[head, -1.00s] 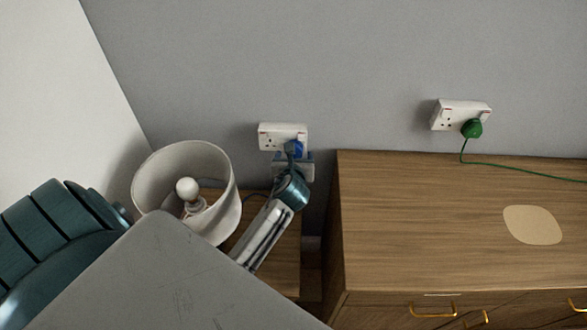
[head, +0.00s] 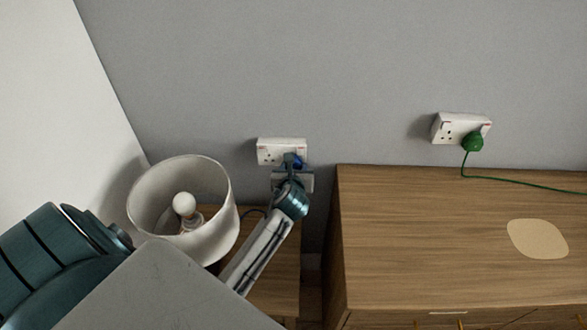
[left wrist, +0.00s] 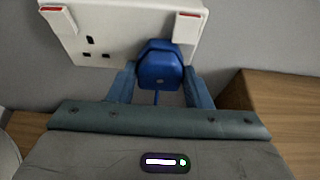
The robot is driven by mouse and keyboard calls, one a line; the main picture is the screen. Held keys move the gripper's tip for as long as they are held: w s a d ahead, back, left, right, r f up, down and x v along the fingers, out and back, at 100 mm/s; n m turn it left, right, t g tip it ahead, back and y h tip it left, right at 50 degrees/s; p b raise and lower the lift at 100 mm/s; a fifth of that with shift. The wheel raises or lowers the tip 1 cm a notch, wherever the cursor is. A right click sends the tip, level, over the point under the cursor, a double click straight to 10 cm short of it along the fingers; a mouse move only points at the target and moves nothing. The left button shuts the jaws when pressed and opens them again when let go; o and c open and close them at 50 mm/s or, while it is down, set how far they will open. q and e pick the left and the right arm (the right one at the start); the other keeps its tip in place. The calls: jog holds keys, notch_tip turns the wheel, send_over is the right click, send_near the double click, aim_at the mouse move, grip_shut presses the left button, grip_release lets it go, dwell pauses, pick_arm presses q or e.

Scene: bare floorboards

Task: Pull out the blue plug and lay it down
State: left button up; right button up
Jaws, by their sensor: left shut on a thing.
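The blue plug (left wrist: 160,68) sits at the right-hand outlet of a white double wall socket (left wrist: 100,38) in the left wrist view. In the head view the plug (head: 298,162) is partly hidden by my gripper, below the socket (head: 281,150). My left gripper (left wrist: 160,82) is shut on the blue plug, one finger on each side. In the head view the left gripper (head: 292,168) reaches up to the socket. Whether the plug's pins are still in the socket cannot be told. My right gripper is not in view.
A lamp with a white shade (head: 142,195) stands on a small wooden cabinet (head: 275,290) left of my arm. A wooden dresser (head: 400,220) with a beige mat (head: 538,240) is at the right. A green plug (head: 473,142) sits in another socket (head: 447,128).

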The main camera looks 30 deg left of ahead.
pick_arm(q)
jog(key=shift+s+d, duration=0.1)
jog(key=shift+s, duration=0.1)
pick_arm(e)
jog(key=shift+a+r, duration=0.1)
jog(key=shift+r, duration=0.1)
pick_arm(q)
jog(key=shift+s+d+p, duration=0.2)
jog(key=shift+s+p, duration=0.1)
jog(key=shift+p, duration=0.15)
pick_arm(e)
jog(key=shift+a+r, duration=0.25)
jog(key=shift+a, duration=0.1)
pick_arm(q)
jog(key=shift+s+d+p, duration=0.4)
jog(key=shift+s+p, duration=0.2)
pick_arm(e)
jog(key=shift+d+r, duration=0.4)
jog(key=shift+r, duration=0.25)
pick_arm(q)
jog(key=shift+s+d+p, duration=0.2)
jog(key=shift+s+p, duration=0.15)
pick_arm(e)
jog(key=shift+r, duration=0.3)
pick_arm(q)
jog(key=shift+s, duration=0.1)
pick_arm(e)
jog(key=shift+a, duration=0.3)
